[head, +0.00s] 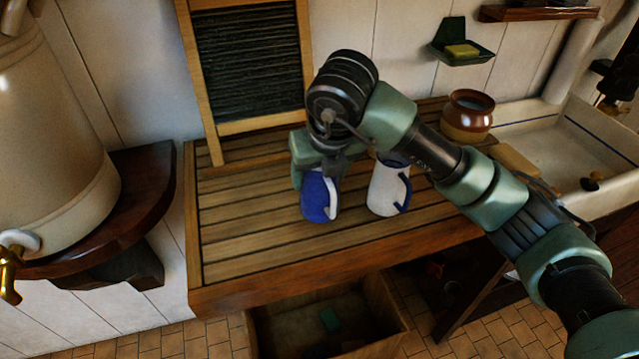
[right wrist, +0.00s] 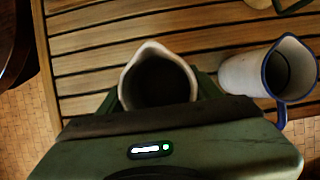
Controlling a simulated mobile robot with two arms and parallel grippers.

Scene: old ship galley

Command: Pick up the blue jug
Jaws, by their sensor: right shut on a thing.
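The blue jug (head: 319,198), with a white handle, is at the slatted wooden drainboard (head: 245,245). My right gripper (head: 316,168) comes down over it from above and is shut on it. In the right wrist view the jug's pale spouted rim and dark inside (right wrist: 160,82) sit between the green fingers of the gripper (right wrist: 160,98). The jug looks upright; I cannot tell whether its base touches the slats. Its upper part is hidden by the gripper in the head view. My left gripper is not in view.
A white jug with a blue handle (head: 385,191) stands close to the right, also in the right wrist view (right wrist: 240,73). A brown pot (head: 467,114) and sink (head: 565,150) lie further right. A washboard (head: 247,62) leans behind. The drainboard's left part is clear.

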